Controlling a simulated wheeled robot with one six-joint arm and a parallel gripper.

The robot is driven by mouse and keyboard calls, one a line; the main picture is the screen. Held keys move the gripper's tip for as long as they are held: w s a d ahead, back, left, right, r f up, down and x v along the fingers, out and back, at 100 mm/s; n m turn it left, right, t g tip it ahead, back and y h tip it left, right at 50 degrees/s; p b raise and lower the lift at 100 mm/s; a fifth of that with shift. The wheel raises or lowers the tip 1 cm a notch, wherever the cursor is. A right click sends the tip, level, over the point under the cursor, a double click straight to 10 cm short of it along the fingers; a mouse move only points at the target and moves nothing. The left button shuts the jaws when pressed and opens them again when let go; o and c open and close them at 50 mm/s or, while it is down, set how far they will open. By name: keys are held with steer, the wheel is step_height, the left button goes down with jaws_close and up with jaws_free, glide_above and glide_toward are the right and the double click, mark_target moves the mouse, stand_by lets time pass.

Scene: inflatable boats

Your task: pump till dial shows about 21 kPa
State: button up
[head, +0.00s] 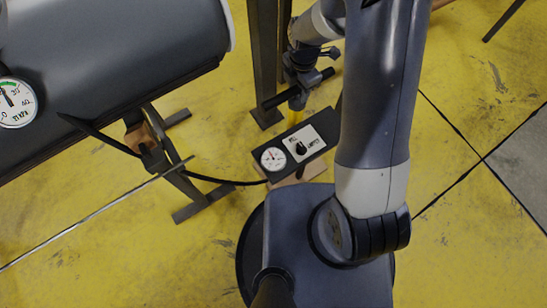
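A round white pressure dial (16,103), marked in kPa with a green band at its top, sits on the dark grey boat tube (115,60), cut by the left edge. Its needle points up and left; I cannot read its value exactly. The dark pump box (318,122) stands on the floor in the middle. It carries a small white gauge (273,158) and a black knob (302,148) on a white plate. A dark crossbar handle (326,73) is above the box. My gripper (300,83) is at this handle; its fingers are too small and overlapped to judge.
A black hose (218,181) runs from the pump box left toward the tube. Dark metal stand legs (190,186) are under the tube, and a dark upright post (265,60) stands behind the box. The yellow floor (140,250) is mostly clear at lower left.

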steer(key=shift+o, duration=1)
steer(key=shift+r, duration=0.1)
step_height(320, 180, up, 7)
steer(key=p, duration=0.5)
steer(key=shift+d, duration=0.1)
